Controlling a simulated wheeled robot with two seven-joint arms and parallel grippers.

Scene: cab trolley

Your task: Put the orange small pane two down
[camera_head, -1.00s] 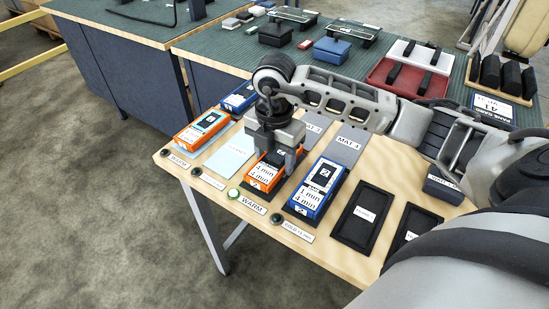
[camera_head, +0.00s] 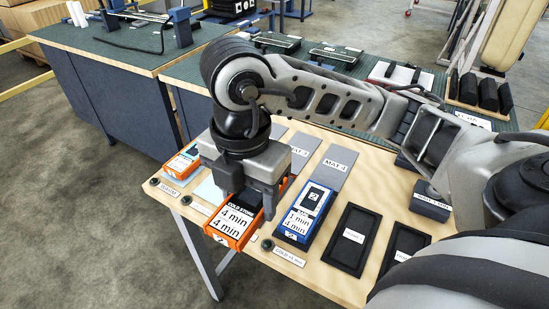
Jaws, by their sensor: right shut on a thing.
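My right gripper (camera_head: 249,188) is shut on an orange pane (camera_head: 234,222), with its fingers at the pane's sides. The pane is a flat box with a white label reading "4 min" twice and a black top part. It seems raised above the wooden table (camera_head: 308,276), near its front edge. A second orange pane (camera_head: 181,163) lies at the left end of the table, partly hidden by the gripper. A blue pane (camera_head: 302,212) with a white label lies just right of the held one. My left gripper is not in view.
Two empty black trays (camera_head: 352,238) (camera_head: 402,249) lie right of the blue pane. Grey mats (camera_head: 334,167) are behind it. Round buttons (camera_head: 267,244) and name labels run along the front edge. Green-topped benches (camera_head: 130,42) stand behind.

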